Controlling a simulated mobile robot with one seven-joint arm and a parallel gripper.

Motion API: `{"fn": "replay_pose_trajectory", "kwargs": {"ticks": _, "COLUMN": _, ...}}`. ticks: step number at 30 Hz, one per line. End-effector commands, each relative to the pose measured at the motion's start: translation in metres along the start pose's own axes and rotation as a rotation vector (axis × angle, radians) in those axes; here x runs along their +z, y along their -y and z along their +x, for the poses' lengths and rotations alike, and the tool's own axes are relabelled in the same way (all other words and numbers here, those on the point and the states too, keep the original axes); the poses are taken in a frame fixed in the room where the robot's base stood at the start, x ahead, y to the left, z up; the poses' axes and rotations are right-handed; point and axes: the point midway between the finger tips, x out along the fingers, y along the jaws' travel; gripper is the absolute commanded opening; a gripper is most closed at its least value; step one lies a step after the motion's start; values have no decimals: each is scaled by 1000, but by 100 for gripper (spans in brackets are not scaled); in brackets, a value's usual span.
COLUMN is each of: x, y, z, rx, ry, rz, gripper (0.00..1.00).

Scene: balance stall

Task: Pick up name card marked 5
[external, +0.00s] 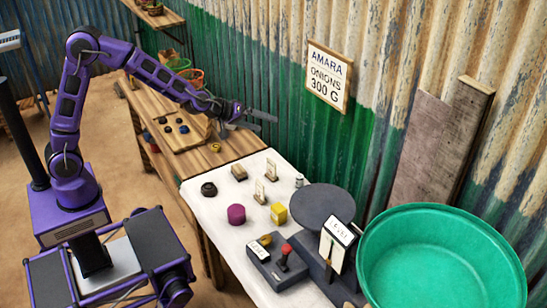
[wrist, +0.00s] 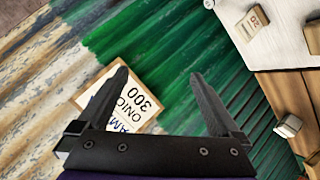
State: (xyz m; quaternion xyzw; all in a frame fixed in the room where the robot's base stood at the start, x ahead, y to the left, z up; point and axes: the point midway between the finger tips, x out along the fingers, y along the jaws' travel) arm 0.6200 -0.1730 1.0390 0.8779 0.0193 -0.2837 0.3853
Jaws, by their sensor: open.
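Two small upright cards in wooden stands, one at the back (external: 271,169) and one nearer (external: 259,191), stand on the white table; their marks are too small to read. I cannot tell which, if either, is marked 5. My gripper (external: 256,118) is open and empty, raised in the air near the corrugated wall, above and behind the cards. In the wrist view my gripper (wrist: 160,85) points at the wall and its sign, with nothing between the fingers.
A large green basin (external: 440,262) stands at right. A sign (external: 328,76) hangs on the wall.

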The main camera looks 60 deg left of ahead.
Motion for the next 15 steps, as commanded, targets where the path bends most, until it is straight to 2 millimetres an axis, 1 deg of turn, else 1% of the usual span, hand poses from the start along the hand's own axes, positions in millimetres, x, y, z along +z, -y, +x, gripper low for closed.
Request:
{"fn": "replay_pose_trajectory", "kwargs": {"ticks": 1, "x": 31, "y": 12, "z": 5, "rx": -21, "ry": 15, "rz": 35, "gripper": 100}}
{"fn": "replay_pose_trajectory", "kwargs": {"ticks": 3, "x": 63, "y": 30, "z": 8, "rx": -51, "ry": 15, "rz": 82, "gripper": 100}}
{"fn": "replay_pose_trajectory", "kwargs": {"ticks": 6, "x": 104, "y": 56, "z": 6, "rx": -88, "ry": 8, "rz": 161, "gripper": 100}}
{"fn": "replay_pose_trajectory", "kwargs": {"ticks": 9, "x": 138, "y": 82, "z": 0, "rx": -118, "ry": -8, "rz": 252, "gripper": 100}}
{"fn": "replay_pose_trajectory", "kwargs": {"ticks": 12, "x": 165, "y": 105, "z": -11, "rx": -139, "ry": -32, "rz": 355, "gripper": 100}}
{"fn": "replay_pose_trajectory", "kwargs": {"ticks": 15, "x": 184, "y": 126, "z": -25, "rx": -150, "ry": -67, "rz": 464, "gripper": 100}}
